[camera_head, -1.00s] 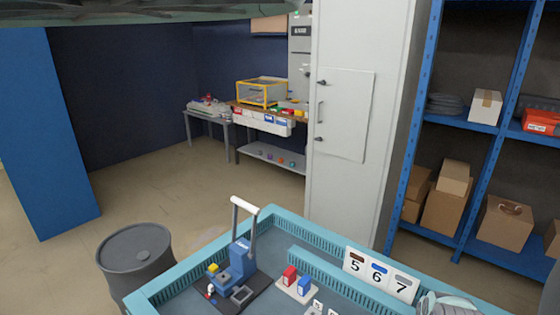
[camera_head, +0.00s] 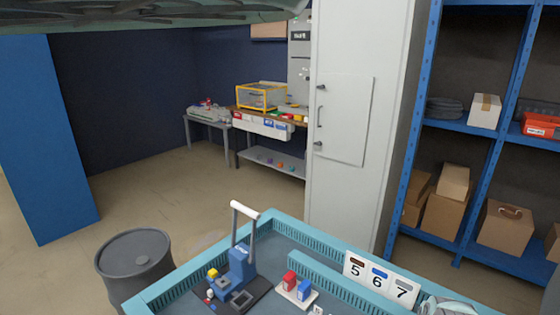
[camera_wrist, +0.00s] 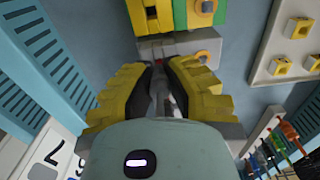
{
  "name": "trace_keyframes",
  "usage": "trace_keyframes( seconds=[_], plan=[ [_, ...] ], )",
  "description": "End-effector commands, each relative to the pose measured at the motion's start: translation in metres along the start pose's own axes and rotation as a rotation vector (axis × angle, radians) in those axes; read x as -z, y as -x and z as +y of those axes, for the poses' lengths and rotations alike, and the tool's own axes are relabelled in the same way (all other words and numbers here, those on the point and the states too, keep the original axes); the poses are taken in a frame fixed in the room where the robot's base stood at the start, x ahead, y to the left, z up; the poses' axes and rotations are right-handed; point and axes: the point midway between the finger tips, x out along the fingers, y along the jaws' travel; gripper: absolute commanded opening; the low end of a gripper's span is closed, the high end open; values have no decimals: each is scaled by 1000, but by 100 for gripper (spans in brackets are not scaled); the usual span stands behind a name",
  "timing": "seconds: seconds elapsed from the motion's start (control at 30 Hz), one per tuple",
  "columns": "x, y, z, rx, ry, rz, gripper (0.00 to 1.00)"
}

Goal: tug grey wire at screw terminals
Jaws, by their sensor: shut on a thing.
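In the wrist view, my gripper (camera_wrist: 162,78) with its yellow and black fingers is closed on a thin, dark grey piece between the fingertips, which looks like the grey wire (camera_wrist: 161,88). The fingers hide most of it. Just beyond the fingertips is a grey block (camera_wrist: 180,44), with a yellow and green terminal part (camera_wrist: 185,14) above it. I cannot tell whether the wire's end sits inside a terminal. My gripper cannot be clearly made out in the head view.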

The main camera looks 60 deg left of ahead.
Motion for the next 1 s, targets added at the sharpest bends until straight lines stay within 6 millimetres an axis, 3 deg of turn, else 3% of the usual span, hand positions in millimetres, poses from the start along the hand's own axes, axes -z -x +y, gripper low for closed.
trace_keyframes(
  seconds=[0.83,0.87,1.0],
  plan=[
    [0,-4,0,1,-1,0,0],
    [0,-4,0,1,-1,0,14],
    [0,-4,0,1,-1,0,29]
  ],
)
